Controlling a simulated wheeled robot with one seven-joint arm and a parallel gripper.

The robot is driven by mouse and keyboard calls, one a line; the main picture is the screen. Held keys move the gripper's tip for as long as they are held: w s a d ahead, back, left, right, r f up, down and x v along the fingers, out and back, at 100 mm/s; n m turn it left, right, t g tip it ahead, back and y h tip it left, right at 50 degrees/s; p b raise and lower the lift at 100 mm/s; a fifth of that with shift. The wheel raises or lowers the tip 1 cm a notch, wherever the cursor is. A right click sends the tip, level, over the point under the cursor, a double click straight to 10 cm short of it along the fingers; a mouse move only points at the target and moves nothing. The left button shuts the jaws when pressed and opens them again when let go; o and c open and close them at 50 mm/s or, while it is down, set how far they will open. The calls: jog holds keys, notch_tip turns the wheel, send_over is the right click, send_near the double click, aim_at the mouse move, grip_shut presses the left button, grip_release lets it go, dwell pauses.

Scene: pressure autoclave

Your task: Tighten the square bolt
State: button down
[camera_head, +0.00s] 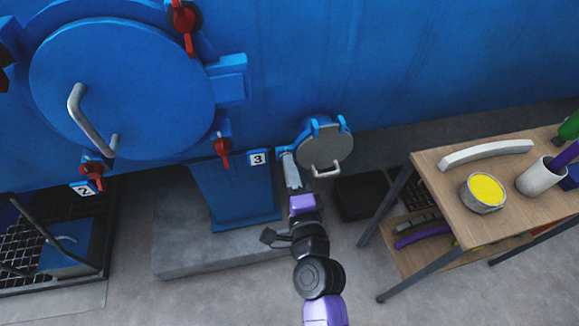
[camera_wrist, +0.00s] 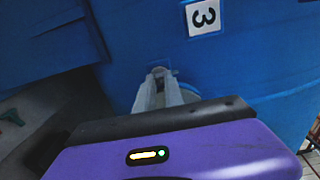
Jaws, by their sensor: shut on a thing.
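My gripper (camera_head: 288,160) reaches up to the blue autoclave (camera_head: 370,60), just left of the small round grey hatch (camera_head: 325,147) and right of the label 3 (camera_head: 258,158). In the wrist view my gripper (camera_wrist: 160,76) has its two pale fingers closed in on a small grey piece at their tips, against the blue wall below the label 3 (camera_wrist: 204,16). This piece appears to be the square bolt; the fingers cover most of it, and its shape and turn cannot be made out. In the head view the bolt is hidden by the fingers.
A large round blue door (camera_head: 130,85) with a grey handle and red clamps is at left. A wooden table (camera_head: 440,185) with a yellow-filled bowl (camera_head: 483,192) and a white cup (camera_head: 541,177) stands at right. A concrete plinth (camera_head: 180,250) lies below the autoclave.

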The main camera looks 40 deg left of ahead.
jog(key=shift+f, duration=0.1)
jog(key=c, duration=1.4)
grip_release()
jog(key=shift+c, duration=0.2)
jog(key=b+v, duration=0.1)
jog(key=v, duration=0.6)
jog(key=shift+s+d, duration=0.25)
jog(key=shift+d, duration=0.05)
